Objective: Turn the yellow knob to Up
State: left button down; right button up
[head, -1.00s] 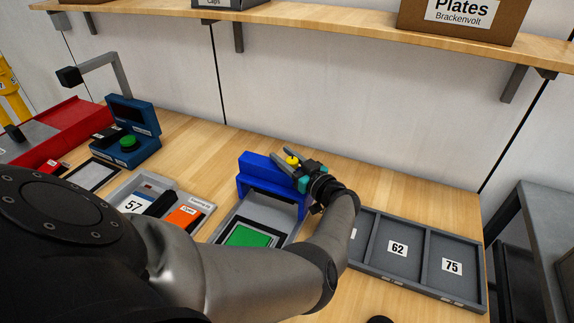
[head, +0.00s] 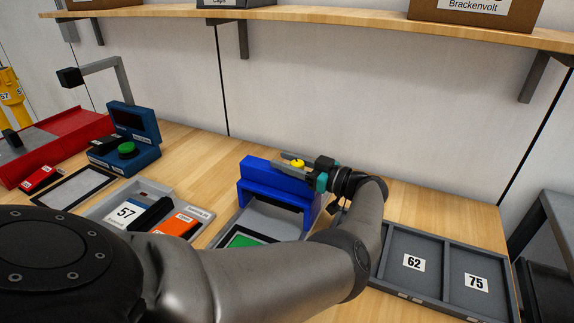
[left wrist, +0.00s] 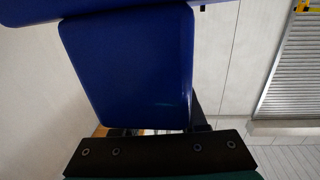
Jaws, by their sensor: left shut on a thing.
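The yellow knob (head: 297,163) sits on top of the blue housing (head: 262,178) in the head view. My left gripper (head: 291,162) is shut on the knob, one finger on its far side and one on its near side. The gripper reaches in from the right, with its fingers pointing left. In the left wrist view, a large blue face of the housing (left wrist: 130,65) fills the middle above the dark gripper body; the fingertips and knob are hidden there. No mark showing the knob's setting is readable. My right gripper is out of view.
A green panel (head: 243,240) lies under the housing. To the left are a tray with an orange block (head: 176,225) and a blue device with a green button (head: 127,149). A grey compartment tray (head: 440,252) is at right. A wooden shelf (head: 320,18) runs above.

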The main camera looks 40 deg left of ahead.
pick_arm(q)
jog(key=shift+r, duration=0.1)
jog(key=shift+c, duration=2.2)
grip_release()
jog(key=shift+d, duration=0.1)
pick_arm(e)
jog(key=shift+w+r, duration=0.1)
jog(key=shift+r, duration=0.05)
